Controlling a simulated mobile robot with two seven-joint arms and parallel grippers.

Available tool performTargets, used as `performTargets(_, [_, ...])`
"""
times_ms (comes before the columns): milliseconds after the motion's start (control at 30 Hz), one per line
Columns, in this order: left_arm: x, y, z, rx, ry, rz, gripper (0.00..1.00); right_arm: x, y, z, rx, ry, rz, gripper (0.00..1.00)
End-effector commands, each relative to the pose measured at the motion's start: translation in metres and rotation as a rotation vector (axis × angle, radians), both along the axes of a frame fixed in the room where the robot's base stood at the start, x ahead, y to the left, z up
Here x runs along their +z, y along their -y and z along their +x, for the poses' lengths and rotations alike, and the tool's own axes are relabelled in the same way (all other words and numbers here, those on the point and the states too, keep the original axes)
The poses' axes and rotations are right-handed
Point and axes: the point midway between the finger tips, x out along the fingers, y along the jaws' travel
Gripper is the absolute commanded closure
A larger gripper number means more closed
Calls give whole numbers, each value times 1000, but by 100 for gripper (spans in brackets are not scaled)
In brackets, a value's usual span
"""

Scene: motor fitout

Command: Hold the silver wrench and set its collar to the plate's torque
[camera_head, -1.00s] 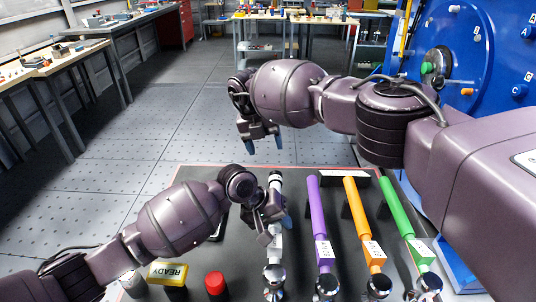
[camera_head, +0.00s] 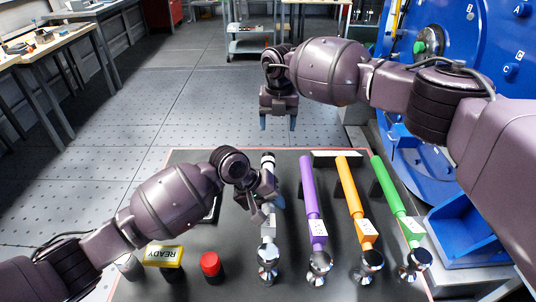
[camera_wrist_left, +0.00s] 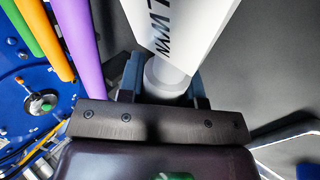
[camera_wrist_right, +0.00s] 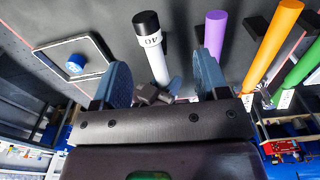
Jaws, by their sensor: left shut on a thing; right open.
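The silver wrench (camera_head: 268,226) lies lengthwise on the dark bench top, left of the purple wrench, its shiny head toward me. My left gripper (camera_head: 268,194) is shut around its shaft; the left wrist view shows the fingers on a pale round section (camera_wrist_left: 166,82) below a white lettered block (camera_wrist_left: 180,30). My right gripper (camera_head: 278,123) is open and empty beyond the wrench's far end. In the right wrist view the black-tipped far end (camera_wrist_right: 147,24) with a collar marked 40 (camera_wrist_right: 152,41) lies ahead, between the fingers and apart from them. I cannot make out a torque plate.
Purple (camera_head: 309,200), orange (camera_head: 350,195) and green (camera_head: 394,195) wrenches lie to the right. A yellow READY sign (camera_head: 164,256) and red button (camera_head: 210,264) are at the near left. A square frame with a blue knob (camera_wrist_right: 75,64) shows in the right wrist view.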

Motion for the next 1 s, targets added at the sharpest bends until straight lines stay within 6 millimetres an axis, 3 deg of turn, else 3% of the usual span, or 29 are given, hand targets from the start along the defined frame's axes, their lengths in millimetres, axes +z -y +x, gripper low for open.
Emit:
performTargets(100, [1,1,0,0,1,-3,100,5,-14,-4,25,18,47,32])
performTargets(267, [1,1,0,0,1,-3,100,-7,-16,-3,22,25,56,32])
performTargets(800, [1,1,0,0,1,-3,100,-94,-22,-3,20,24,55,32])
performTargets(1000, [1,1,0,0,1,-3,100,-110,-23,-2,21,26,54,32])
